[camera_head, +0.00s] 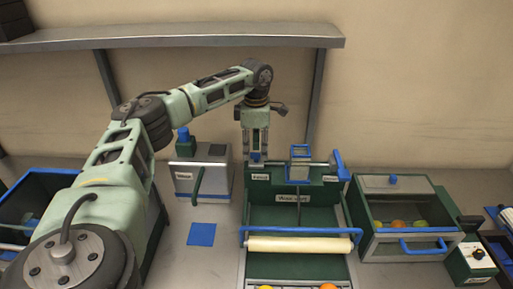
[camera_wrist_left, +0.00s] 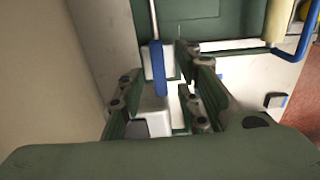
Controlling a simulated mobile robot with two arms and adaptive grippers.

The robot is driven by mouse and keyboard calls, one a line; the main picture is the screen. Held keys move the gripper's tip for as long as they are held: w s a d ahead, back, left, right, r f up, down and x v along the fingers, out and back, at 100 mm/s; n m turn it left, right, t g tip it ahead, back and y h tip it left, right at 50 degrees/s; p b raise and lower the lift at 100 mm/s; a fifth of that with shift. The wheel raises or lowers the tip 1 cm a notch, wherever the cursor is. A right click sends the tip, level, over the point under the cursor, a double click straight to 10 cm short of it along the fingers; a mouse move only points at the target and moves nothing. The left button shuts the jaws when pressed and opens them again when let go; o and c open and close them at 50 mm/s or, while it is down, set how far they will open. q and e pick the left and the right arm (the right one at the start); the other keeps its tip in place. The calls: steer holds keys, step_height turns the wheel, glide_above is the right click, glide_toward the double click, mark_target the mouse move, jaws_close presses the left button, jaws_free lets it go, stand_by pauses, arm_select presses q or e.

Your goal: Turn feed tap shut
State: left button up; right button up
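My left gripper (camera_head: 256,152) points down over the left end of the green sorting station's back panel (camera_head: 290,187). In the left wrist view its fingers (camera_wrist_left: 160,92) stand apart. A blue lever (camera_wrist_left: 157,68), which looks like the tap handle, lies in the gap between them, by a pale block (camera_wrist_left: 154,112). I cannot tell whether the fingers touch the lever. In the head view the gripper mostly hides this spot; only a bit of blue shows at its tips. Another blue lever (camera_head: 340,165) is at the panel's right end. My right gripper is not in view.
A white roller with a blue bar (camera_head: 300,232) crosses the station's front. A lidded green box with fruit (camera_head: 410,245) stands right, a grey box with a blue-capped container (camera_head: 203,170) left. A blue mat (camera_head: 201,235) lies on the counter. A shelf (camera_head: 190,39) hangs behind.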

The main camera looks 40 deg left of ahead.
arm_select(q)
steer(key=shift+w+f, duration=0.15)
steer(key=shift+f, duration=0.7)
jaws_close()
